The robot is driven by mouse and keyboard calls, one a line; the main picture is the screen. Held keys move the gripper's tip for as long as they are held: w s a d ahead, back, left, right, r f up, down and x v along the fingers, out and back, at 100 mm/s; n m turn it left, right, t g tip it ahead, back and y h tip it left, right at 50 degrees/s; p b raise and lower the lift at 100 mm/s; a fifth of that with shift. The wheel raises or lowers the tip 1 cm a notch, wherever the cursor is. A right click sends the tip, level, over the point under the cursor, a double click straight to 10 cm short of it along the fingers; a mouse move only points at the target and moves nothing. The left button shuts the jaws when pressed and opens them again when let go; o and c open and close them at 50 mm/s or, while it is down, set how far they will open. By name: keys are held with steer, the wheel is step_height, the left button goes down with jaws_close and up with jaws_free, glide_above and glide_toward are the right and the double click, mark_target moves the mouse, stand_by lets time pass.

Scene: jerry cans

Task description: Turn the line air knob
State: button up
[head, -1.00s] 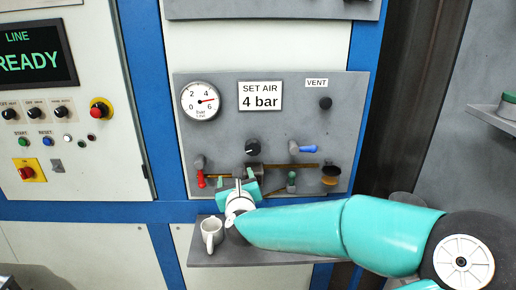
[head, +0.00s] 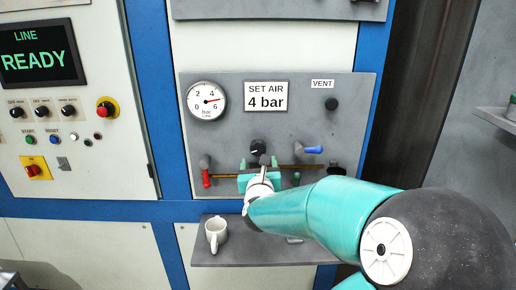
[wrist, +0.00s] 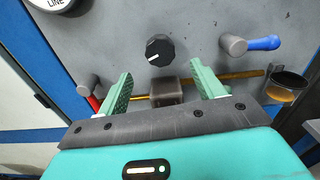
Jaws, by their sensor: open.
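The line air knob (head: 258,147) is a black round knob with a white pointer mark on the grey panel (head: 350,120). It also shows in the wrist view (wrist: 159,50), ahead of my gripper and roughly centred between the fingers. My gripper (head: 258,162) is open and empty, just below the knob in the head view. Its two green fingers (wrist: 162,83) stand apart and do not touch the knob. The gauge (head: 207,101) above left has a red needle near 4. A sign (head: 266,96) reads "SET AIR 4 bar".
A red-handled valve (head: 206,172) is left of the knob and a blue-handled valve (head: 310,149) is right. A brass pipe (wrist: 228,75) and a square block (wrist: 166,91) lie below the knob. A vent knob (head: 331,104) is upper right.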

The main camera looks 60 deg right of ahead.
mark_target(258, 149)
steer(key=shift+r+x, duration=0.2)
steer(key=shift+x, duration=1.55)
steer(key=shift+w+d+f, duration=0.1)
steer(key=shift+w+d, duration=0.3)
steer(key=shift+d, duration=0.1)
steer(key=shift+x, duration=2.7)
steer(key=shift+s, duration=0.15)
steer(key=c, duration=1)
